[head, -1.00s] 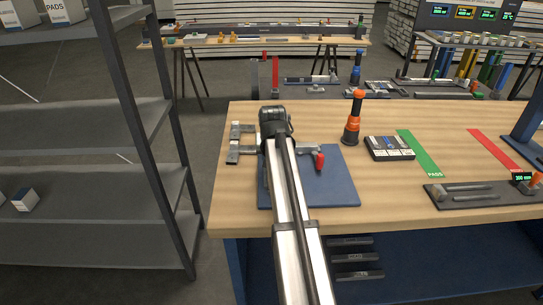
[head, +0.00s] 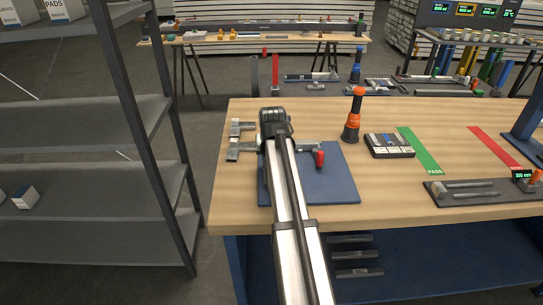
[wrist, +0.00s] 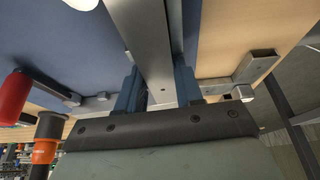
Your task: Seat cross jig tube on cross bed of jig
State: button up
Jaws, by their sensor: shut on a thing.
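In the wrist view my gripper (wrist: 157,80) is shut on a grey square metal tube (wrist: 146,38), which passes between its two blue fingers. The tube runs away toward the top of the picture, over the blue board. In the head view my own arm hides the gripper and most of the held tube. Grey metal jig parts (head: 238,150) show left of the arm, at the board's left edge. A jig clamp with a red handle (head: 319,158) is on the right; it also shows in the wrist view (wrist: 14,97). Whether the tube touches the bed cannot be told.
The blue board (head: 340,185) lies on the wooden table (head: 300,113). An orange-topped dark bottle (head: 352,120) stands behind it, with a dark box (head: 389,146) to the right. A grey shelf (head: 90,200) stands at the left.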

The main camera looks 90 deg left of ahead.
jog(key=o, duration=1.7)
jog(key=shift+r, duration=0.1)
jog(key=shift+r, duration=3.4)
